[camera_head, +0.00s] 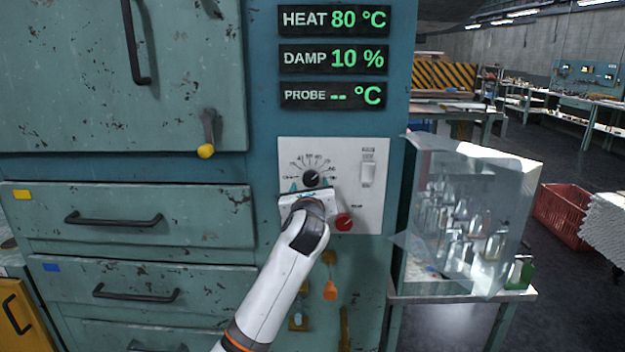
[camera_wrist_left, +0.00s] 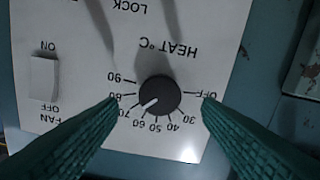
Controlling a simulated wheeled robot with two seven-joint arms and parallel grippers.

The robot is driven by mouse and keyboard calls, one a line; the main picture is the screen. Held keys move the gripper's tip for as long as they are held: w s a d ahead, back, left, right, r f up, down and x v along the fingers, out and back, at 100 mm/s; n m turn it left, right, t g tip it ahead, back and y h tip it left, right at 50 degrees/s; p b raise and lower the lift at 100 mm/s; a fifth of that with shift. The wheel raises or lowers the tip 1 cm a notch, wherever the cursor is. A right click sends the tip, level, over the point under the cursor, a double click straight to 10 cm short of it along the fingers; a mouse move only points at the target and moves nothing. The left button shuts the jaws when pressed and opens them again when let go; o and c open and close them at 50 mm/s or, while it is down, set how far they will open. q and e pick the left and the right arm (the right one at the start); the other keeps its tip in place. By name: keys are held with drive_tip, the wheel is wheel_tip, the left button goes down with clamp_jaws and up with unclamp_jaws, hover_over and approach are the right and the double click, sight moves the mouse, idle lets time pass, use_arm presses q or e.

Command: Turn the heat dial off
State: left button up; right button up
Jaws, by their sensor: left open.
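The heat dial (camera_head: 311,179) is a round black knob on the white control panel (camera_head: 365,215). It also shows in the left wrist view (camera_wrist_left: 160,92), upside down, with its white mark toward the 60 to 70 part of the scale, away from OFF. The display (camera_head: 333,20) above reads HEAT 80 °C. My left gripper (camera_head: 309,188) is open in front of the dial, just below it in the head view. In the left wrist view its green fingers (camera_wrist_left: 158,106) stand on either side of the dial, with gaps between. My right gripper is out of view.
A white rocker switch (camera_head: 368,173) and a red knob (camera_head: 344,221) sit on the panel near the dial. A clear case of glassware (camera_head: 465,215) stands to the right. Drawers (camera_head: 125,215) with handles are on the left.

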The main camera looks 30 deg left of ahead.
sight(311, 179)
use_arm(q)
drive_tip(key=shift+x, duration=2.05)
drive_tip(key=shift+c, duration=0.6)
drive_tip(key=c, duration=0.9)
